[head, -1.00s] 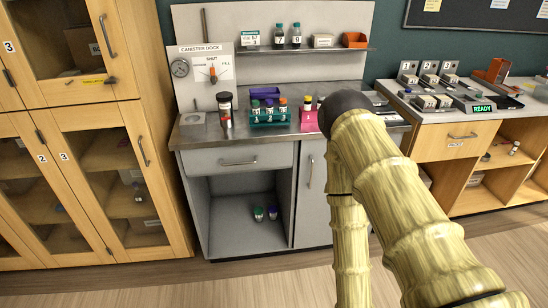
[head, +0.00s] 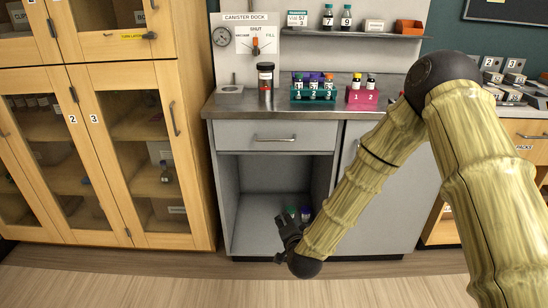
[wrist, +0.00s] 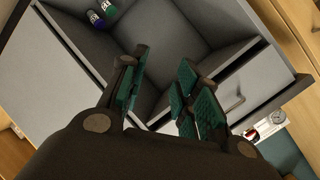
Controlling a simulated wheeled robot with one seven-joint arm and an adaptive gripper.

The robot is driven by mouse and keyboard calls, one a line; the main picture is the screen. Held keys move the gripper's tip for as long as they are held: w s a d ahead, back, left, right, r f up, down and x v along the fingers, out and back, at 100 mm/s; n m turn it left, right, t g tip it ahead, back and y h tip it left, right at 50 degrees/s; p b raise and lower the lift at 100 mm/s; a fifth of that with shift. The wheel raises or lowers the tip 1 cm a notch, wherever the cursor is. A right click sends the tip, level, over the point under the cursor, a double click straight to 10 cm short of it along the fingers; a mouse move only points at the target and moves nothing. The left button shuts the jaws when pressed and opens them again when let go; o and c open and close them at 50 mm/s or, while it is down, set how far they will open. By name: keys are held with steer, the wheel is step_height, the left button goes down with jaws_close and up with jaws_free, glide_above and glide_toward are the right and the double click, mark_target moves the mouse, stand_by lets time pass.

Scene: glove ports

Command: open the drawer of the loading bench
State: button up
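The loading bench (head: 222,175) is grey with a metal top. Its drawer (head: 240,134) is shut, flush under the worktop at the left, with a horizontal bar handle (head: 274,139). In the wrist view the drawer front (wrist: 258,82) is tilted at the right, with its handle (wrist: 235,103) just beyond the right finger. My gripper (head: 284,230) is low in front of the open compartment below the drawer, apart from the handle. In the wrist view my gripper (wrist: 160,92) has its green-padded fingers spread, with nothing between them.
On the worktop are a canister (head: 265,78), a teal rack (head: 300,97) and a pink rack (head: 362,97). A wooden glass-door cabinet (head: 205,150) stands close at the left. The floor in front is clear.

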steer(key=w+a+r+m+t+b, duration=0.35)
steer(key=w+r+b, duration=0.25)
steer(key=w+r, duration=0.2)
steer(key=m+t+h+b, duration=0.2)
steer(key=m+t+b, duration=0.1)
steer(key=m, duration=0.1)
glide_toward(274, 140)
steer(key=w, duration=0.3)
steer(key=w+r+b, duration=0.1)
steer(key=w, duration=0.2)
steer(key=w+b, duration=0.1)
steer(key=w, duration=0.3)
steer(key=shift+w+a+r, duration=0.1)
steer(key=shift+r, duration=0.1)
steer(key=shift+c, duration=0.5)
jaws_close()
